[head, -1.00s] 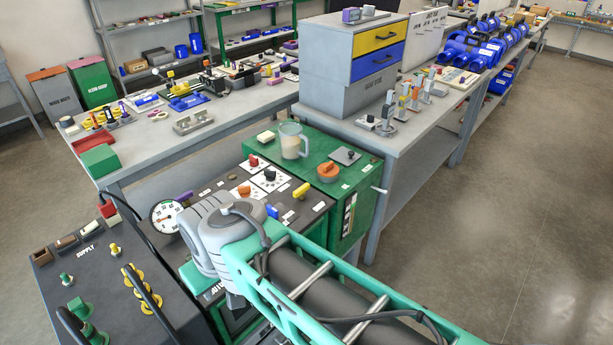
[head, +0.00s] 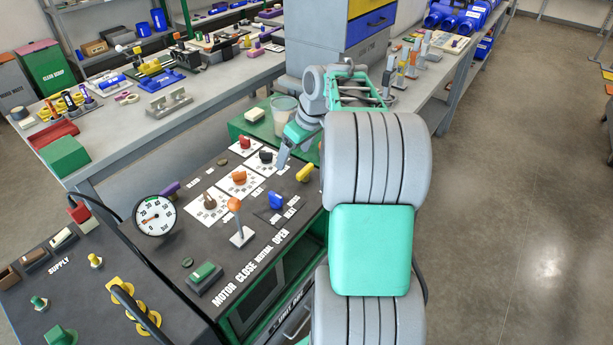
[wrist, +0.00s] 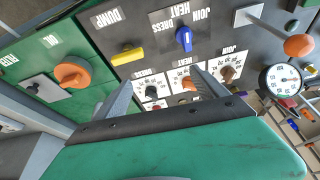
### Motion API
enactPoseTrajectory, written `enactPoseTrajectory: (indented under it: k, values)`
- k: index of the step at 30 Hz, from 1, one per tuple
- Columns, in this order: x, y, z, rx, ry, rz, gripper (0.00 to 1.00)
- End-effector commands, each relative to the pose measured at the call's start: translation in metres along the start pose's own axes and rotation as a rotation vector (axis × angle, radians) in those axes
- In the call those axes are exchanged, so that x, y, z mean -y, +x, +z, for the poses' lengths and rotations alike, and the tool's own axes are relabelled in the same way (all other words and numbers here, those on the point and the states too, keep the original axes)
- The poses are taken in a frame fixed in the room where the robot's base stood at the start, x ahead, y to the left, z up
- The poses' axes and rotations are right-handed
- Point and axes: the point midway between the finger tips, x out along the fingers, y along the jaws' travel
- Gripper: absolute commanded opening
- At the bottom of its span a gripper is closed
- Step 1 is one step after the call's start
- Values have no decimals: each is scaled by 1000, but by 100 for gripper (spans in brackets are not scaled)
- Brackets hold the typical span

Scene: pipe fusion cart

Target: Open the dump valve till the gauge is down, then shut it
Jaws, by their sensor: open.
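The yellow dump valve handle (head: 304,172) is on the right part of the dark panel. In the wrist view the yellow handle (wrist: 127,55) lies beside the upside-down word DUMP. The round white pressure gauge (head: 153,215) stands at the panel's left edge, and it also shows in the wrist view (wrist: 284,80). Its reading is too small to tell surely. My gripper (head: 283,160) hangs over the back of the panel, left of the yellow handle and apart from it. In the wrist view my gripper (wrist: 163,80) has its fingers spread with nothing between them.
An orange-knobbed lever (head: 236,212), a blue handle (head: 276,201) and several dial knobs sit close by on the panel. A green box (head: 250,128) with a clear jug (head: 284,115) stands behind. Workbenches lie beyond; open floor is at right.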

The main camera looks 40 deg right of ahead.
Motion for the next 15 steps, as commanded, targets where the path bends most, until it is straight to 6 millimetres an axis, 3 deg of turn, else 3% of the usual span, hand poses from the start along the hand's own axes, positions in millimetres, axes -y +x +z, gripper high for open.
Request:
enactPoseTrajectory:
  k: [1, 3, 5, 8, 15]
  values:
    - [-30, 17, 13, -7, -9, -3, 87]
    - [-56, 25, 21, -19, -36, -6, 90]
    - [-67, 28, 25, -25, -49, -6, 90]
    - [-70, 37, 25, -29, -60, -8, 90]
    - [-68, 82, 23, -26, -58, -10, 90]
